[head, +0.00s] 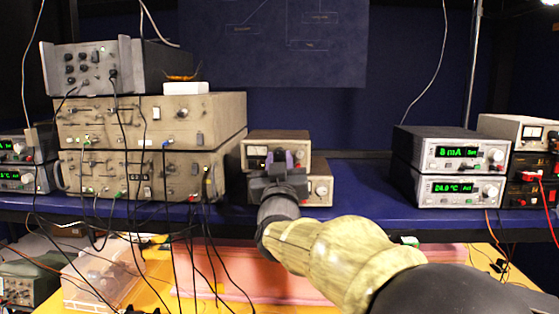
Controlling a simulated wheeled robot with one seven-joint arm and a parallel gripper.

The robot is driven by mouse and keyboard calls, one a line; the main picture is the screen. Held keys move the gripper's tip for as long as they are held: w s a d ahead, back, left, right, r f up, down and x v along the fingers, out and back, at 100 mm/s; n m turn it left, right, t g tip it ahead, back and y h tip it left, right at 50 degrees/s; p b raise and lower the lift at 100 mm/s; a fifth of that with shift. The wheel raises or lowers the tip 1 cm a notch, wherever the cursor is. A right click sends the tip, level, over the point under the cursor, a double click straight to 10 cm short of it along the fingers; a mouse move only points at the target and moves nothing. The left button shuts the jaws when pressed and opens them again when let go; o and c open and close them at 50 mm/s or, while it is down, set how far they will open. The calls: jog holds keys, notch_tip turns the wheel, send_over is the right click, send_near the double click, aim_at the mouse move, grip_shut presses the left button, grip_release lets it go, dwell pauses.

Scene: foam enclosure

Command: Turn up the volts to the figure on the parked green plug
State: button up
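My gripper (281,165) is in front of two stacked beige units with knobs, in the middle of the shelf. It hides much of their fronts, and I cannot tell whether it touches them or whether its fingers are open. The upper unit (257,137) has a small meter at its left and a knob at its right. The lower unit (318,170) shows a knob at its right. A green plug (118,195) shows on the lower large beige unit at left; another green plug (87,139) shows above it. I can read no figure on either, nor tell which is parked.
Two display units stand at right, the upper (455,148) reading 8 mA and the lower (448,187) about 24.9 °C. Cables hang in front of the left stack (200,118). Pink foam (240,262) lies below the shelf. Blue shelf (360,180) shows bare right of my gripper.

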grip_shut()
jog(key=shift+d+f+n+y+b, duration=0.15)
jog(key=shift+n+y+b, duration=0.45)
jog(key=shift+n+b, duration=0.55)
jog(key=n, duration=0.1)
jog(key=n+y+b, duration=0.1)
jog(key=n, duration=0.1)
jog(key=shift+r+n+g+y, duration=0.25)
jog(key=shift+g+y, duration=0.15)
jog(key=shift+o, duration=1.1)
grip_release()
